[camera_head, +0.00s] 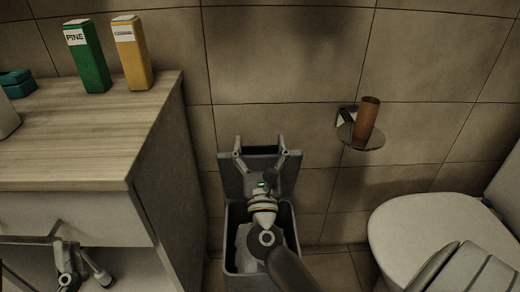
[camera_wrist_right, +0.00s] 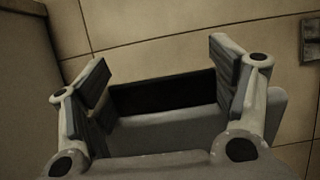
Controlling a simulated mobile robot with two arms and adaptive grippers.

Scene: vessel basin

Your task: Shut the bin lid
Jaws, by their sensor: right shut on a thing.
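The grey bin (camera_head: 233,250) stands on the floor against the tiled wall, with a pale liner or contents inside. Its lid (camera_head: 262,160) is raised, standing nearly upright at the back of the bin. In the right wrist view, the fingers (camera_wrist_right: 160,75) flank the grey lid (camera_wrist_right: 165,125); exact contact is hard to see. My left gripper (camera_head: 84,282) is at the lower left by the cabinet, its fingers apart and empty.
A wood-topped cabinet (camera_head: 85,140) stands left of the bin, carrying a green box (camera_head: 88,60) and a yellow box (camera_head: 132,55). A toilet (camera_head: 430,235) is at the right.

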